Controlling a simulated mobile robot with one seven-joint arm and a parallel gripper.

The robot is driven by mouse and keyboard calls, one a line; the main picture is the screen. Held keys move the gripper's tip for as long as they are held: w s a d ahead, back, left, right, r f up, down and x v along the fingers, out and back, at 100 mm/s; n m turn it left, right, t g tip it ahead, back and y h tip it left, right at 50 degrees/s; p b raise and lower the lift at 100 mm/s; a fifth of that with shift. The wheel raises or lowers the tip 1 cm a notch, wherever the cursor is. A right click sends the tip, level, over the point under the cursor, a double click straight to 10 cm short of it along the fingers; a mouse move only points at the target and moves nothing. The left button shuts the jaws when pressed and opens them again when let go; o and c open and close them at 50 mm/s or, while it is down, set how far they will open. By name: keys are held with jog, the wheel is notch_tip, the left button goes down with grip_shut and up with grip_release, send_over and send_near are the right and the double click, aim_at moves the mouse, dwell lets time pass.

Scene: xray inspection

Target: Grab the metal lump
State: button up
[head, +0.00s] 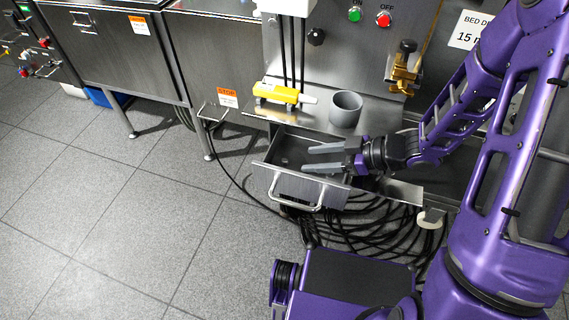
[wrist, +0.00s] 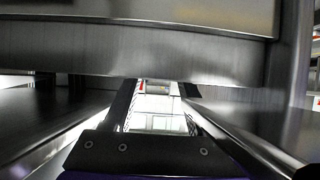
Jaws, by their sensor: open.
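I cannot clearly make out a metal lump in either view; a small grey spot shows inside the open drawer, too small to identify. The drawer (head: 320,192) is pulled out below the metal shelf, with a bar handle on its front. My gripper (head: 311,158) is open and points left over the drawer, with its two grey fingers apart and nothing visible between them. Part of the drawer's inside is hidden by the gripper. In the wrist view my gripper (wrist: 160,105) shows its dark fingers on both sides of a bright gap, close to metal surfaces.
A grey cylindrical cup (head: 346,110) and a yellow tool with a white tip (head: 284,95) stand on the shelf above the drawer. A brass valve (head: 403,70) is on the panel behind. Black cables (head: 365,235) lie coiled on the floor below. Open floor lies left.

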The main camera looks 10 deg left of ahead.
aim_at(287, 161)
jog(key=b+x, duration=0.1)
jog(key=x, duration=0.5)
jog(key=shift+w+a+f+b, duration=0.25)
jog(key=shift+f+b, duration=0.05)
jog(key=shift+b, duration=0.1)
grip_shut()
